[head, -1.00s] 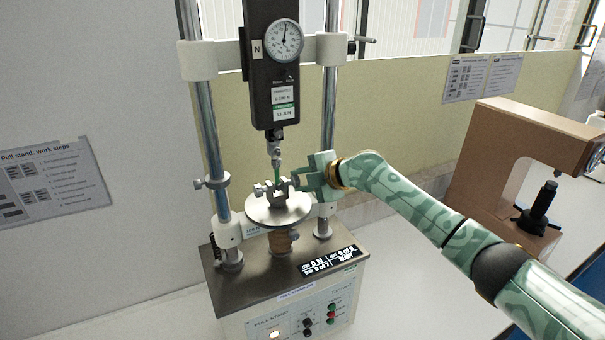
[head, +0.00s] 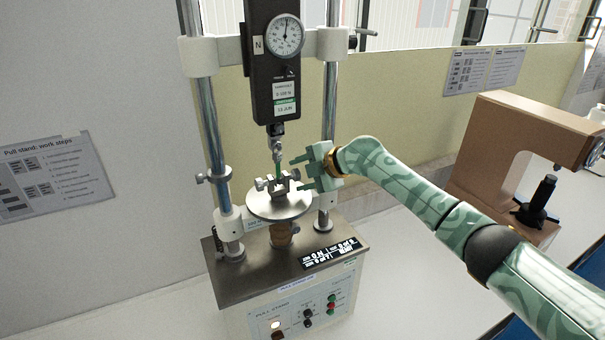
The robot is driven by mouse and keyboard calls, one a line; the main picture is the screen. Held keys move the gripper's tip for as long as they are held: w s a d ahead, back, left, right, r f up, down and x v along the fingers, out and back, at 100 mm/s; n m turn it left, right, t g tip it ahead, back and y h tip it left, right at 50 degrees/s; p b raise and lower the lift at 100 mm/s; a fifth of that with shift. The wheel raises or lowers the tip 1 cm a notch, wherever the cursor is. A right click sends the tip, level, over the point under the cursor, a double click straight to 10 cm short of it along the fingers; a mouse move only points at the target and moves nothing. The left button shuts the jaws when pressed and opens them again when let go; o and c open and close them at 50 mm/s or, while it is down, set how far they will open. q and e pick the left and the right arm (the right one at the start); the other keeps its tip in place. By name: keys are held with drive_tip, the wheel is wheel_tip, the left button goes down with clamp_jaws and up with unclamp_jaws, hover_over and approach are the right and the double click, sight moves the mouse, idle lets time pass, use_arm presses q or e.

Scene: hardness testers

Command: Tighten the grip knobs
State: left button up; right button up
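The lower grip (head: 278,188) sits on the round metal plate (head: 262,209) of the pull stand. A small knob (head: 260,185) sticks out on its left side and another small knob (head: 295,175) on its right side. A thin green strip (head: 279,168) runs up from the lower grip to the upper grip (head: 276,141) under the force gauge (head: 273,70). My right gripper (head: 299,173) is open, its fingers pointing left with the right knob by the gap between them. Contact is too small to tell. My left gripper is out of view.
The stand's chrome columns (head: 210,130) rise on both sides of the plate. A brown tester (head: 500,150) stands at the right. The bench is clear to the left.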

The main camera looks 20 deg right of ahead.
drive_tip(key=b+v, duration=0.2)
drive_tip(key=v, duration=1.4)
drive_tip(key=shift+b, duration=0.35)
